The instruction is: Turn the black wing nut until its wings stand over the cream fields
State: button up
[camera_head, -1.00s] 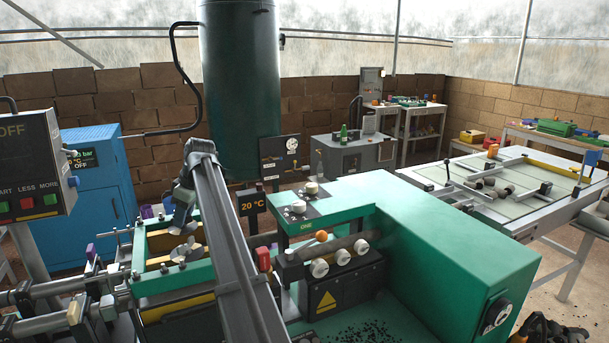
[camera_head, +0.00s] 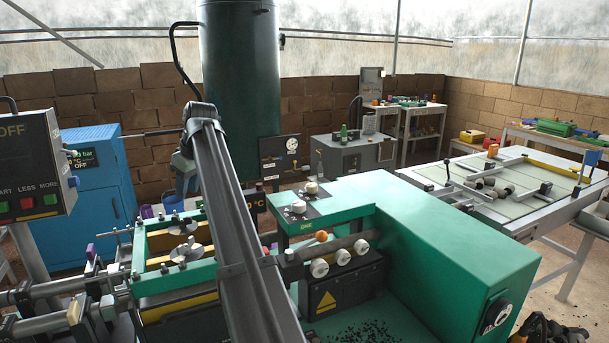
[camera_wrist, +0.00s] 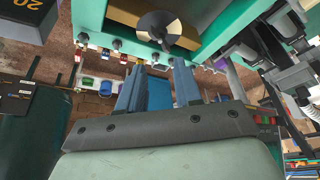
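In the wrist view, a round disc (camera_wrist: 174,29) with grey and cream-brown parts carries the black wing nut (camera_wrist: 157,19). The wings look dark across the disc's middle; their exact angle to the cream fields is hard to tell. I cannot tell which bears the wing nut. My gripper (camera_wrist: 158,66) has its two blue fingers apart, with nothing between them.
The green frame (camera_head: 150,284) has posts and bolts along its edges. A green machine (camera_head: 455,235) with white knobs stands to the right. A blue cabinet (camera_head: 95,190) and a control box (camera_head: 35,165) stand to the left. A dark green tank (camera_head: 240,90) rises behind.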

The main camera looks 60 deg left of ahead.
jog(key=w+f+m+t, duration=0.1)
jog(key=w+m, duration=0.1)
jog(key=w, duration=0.9)
jog(key=w+f+m+t+y, duration=0.1)
jog(key=w+m, duration=0.1)
jog(key=w, duration=0.9)
jog(key=w+m+t, duration=0.2)
jog(key=w, duration=1)
jog(key=shift+a+f+m+y, duration=0.3)
jog(key=shift+a+f+y, duration=0.1)
